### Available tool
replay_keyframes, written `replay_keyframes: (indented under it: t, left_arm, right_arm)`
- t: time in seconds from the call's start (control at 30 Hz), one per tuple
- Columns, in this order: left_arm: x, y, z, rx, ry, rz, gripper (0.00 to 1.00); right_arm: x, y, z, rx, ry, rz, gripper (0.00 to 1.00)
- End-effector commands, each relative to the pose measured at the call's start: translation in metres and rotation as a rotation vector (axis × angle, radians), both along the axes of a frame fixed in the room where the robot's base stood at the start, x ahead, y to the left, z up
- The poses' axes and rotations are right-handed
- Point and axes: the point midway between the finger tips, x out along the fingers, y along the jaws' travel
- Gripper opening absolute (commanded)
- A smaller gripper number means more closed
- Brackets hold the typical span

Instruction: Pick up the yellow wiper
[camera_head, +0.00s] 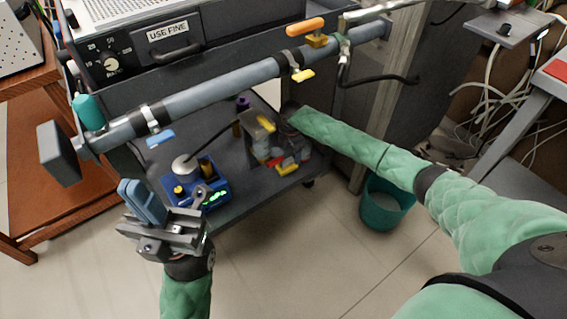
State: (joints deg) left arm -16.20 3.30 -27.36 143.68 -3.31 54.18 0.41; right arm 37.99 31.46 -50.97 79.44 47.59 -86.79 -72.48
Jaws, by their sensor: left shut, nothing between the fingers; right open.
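Several small yellow pieces show around a cluttered holder on the lower cart shelf. One yellow piece (265,124) is at its top and another yellow piece (288,169) is at its lower front edge. I cannot tell for sure which is the wiper. My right arm reaches in from the right, and my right gripper (290,128) is at the holder, close beside the upper yellow piece. It is open, its fingers hard to make out among the items. My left gripper (142,203) is shut and empty at the lower left, in front of the cart and away from the holder.
A grey pipe rail (215,92) with clamps and an orange-handled valve (306,27) crosses above the shelf (228,205). A blue device (203,187) stands on the shelf near my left gripper. A teal bin (385,205) stands on the floor below my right arm.

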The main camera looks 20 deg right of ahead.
Motion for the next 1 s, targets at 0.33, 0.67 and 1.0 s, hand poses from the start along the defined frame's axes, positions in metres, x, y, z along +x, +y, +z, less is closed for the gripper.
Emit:
replay_keyframes:
  t: [0.33, 0.67, 1.0]
  left_arm:
    - [0.000, -0.003, -0.007, -0.011, -0.004, -0.024, 0.00]
    - [0.001, -0.007, -0.022, 0.002, -0.001, -0.036, 0.00]
    - [0.002, -0.008, -0.022, 0.009, 0.004, -0.034, 0.00]
  right_arm:
    - [0.001, 0.001, -0.030, -0.001, 0.001, -0.001, 0.75]
    - [0.005, 0.004, -0.070, 0.000, 0.000, 0.000, 0.75]
    - [0.005, 0.004, -0.072, 0.000, 0.000, 0.000, 0.62]
